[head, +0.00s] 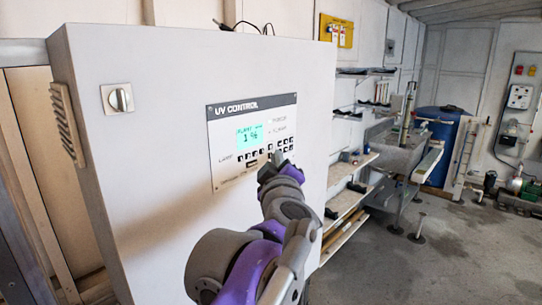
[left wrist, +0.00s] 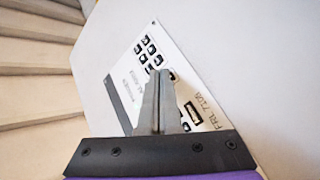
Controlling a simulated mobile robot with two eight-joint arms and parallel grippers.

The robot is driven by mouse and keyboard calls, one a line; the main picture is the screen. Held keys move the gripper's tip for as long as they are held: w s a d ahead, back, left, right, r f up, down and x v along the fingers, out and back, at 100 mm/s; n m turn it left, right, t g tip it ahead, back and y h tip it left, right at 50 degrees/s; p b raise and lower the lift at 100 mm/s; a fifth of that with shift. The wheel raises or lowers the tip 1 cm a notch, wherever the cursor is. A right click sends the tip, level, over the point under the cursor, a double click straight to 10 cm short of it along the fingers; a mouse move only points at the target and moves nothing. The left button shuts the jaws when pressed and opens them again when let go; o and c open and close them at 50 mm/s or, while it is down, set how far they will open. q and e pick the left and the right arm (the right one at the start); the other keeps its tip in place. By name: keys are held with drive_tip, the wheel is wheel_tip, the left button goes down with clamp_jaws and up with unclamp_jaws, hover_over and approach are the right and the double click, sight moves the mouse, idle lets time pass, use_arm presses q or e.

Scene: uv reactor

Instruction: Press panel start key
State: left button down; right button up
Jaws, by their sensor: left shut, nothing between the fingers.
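The UV control panel (head: 252,140) is a grey plate with a lit green display (head: 249,134) and rows of small dark keys (head: 248,156). It is set in the front of a large white cabinet (head: 140,190). My left gripper (head: 277,158) is shut and empty, with its tips at the right part of the key rows. In the left wrist view the closed fingers (left wrist: 160,78) reach over the panel (left wrist: 122,62) among its keys (left wrist: 149,46). They hide some keys, and I cannot tell whether the tips touch one. My right gripper is not in view.
A rotary knob (head: 119,98) is on the cabinet's upper left. Shelves (head: 348,200), a sink bench (head: 400,155) and a blue barrel (head: 440,135) stand to the right. The grey floor (head: 440,265) at the right is mostly clear.

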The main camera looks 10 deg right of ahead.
use_arm(q)
drive_tip(key=shift+s, duration=0.1)
drive_tip(key=shift+s+d, duration=0.4)
drive_tip(key=shift+s, duration=0.05)
drive_tip(key=s+d, duration=0.1)
drive_tip(key=s, duration=0.1)
drive_tip(key=s+d, duration=0.2)
idle(0.6)
idle(0.5)
